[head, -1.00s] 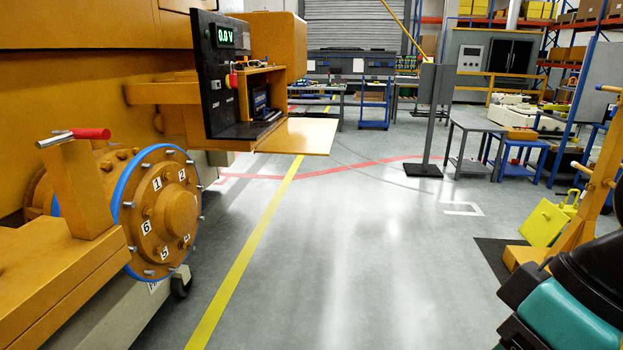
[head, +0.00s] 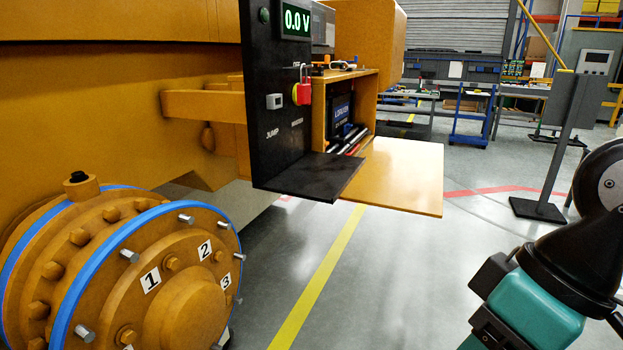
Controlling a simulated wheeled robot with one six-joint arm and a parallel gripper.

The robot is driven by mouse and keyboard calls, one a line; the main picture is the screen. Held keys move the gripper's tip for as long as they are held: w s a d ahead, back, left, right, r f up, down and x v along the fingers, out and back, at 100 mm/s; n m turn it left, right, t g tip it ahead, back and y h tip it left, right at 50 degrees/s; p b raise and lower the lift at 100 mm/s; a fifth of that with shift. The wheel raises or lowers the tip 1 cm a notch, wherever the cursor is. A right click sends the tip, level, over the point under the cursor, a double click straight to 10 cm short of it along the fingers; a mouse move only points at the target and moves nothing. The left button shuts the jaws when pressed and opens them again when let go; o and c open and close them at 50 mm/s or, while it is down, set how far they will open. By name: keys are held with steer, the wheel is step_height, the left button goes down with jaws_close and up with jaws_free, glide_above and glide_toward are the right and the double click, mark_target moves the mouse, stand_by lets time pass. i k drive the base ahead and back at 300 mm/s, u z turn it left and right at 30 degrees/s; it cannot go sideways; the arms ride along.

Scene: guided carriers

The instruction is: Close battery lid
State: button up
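The battery box (head: 366,88) is an orange open-sided housing beside the black control panel. A dark battery (head: 339,115) with a blue label shows inside it. The lid, a flat orange plate (head: 408,175), lies open and about level at the box's lower edge, sticking out to the right over the floor. Its hinge is not clearly visible. The teal and black end of my arm, with my gripper (head: 491,300), is at the lower right, apart from the lid and touching nothing that I can see. Its fingers cannot be made out clearly.
The black panel (head: 277,128) has a 0.0 V display, a red padlock (head: 303,92) and a black shelf (head: 310,175) left of the lid. A bolted orange flange (head: 170,275) fills the lower left. A grey post (head: 562,130) stands right. The floor between is clear.

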mark_target(398, 174)
steer(key=u, duration=0.15)
steer(key=i, duration=1.05)
steer(key=u, duration=0.6)
steer(key=k, duration=0.65)
steer(key=z, duration=1)
steer(key=i, duration=0.5)
